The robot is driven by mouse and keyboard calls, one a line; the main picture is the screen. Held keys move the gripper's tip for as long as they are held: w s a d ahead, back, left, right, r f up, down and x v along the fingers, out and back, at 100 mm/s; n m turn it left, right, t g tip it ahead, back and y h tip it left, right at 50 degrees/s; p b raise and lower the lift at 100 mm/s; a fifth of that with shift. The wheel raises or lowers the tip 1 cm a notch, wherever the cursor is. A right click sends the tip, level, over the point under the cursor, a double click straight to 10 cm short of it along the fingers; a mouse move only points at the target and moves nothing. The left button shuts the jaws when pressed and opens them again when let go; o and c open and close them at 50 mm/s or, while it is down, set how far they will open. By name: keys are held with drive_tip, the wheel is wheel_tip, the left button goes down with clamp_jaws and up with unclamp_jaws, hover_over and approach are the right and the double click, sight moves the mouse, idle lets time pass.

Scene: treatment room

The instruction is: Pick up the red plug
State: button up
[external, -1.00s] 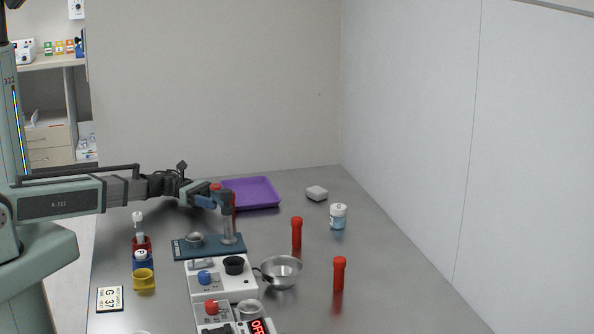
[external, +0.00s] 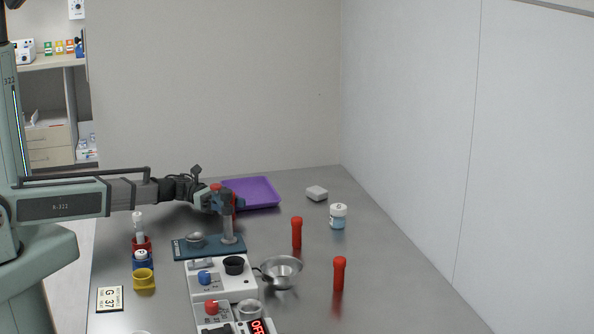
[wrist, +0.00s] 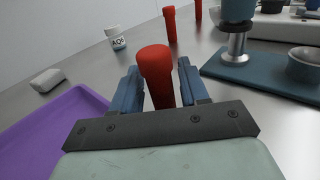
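A red plug (wrist: 156,72) with a rounded, wider head stands between the two blue fingers of my gripper (wrist: 159,86) in the wrist view. The fingers are apart, one on each side of it, with narrow gaps showing. Two similar red plugs stand farther right, one near the middle (external: 297,233) and one closer to the front (external: 339,273).
The stand's dark blue base (external: 180,251) and post (external: 228,231) are close to my gripper. A purple tray (external: 262,196) lies behind it. A white device (external: 225,286), metal bowl (external: 280,272), labelled jar (external: 338,216) and pale block (external: 316,193) are nearby.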

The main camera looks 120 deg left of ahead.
clamp_jaws()
drive_tip(key=shift+r, duration=0.1)
idle(0.4)
wheel_tip(320, 180, up, 18)
idle(0.7)
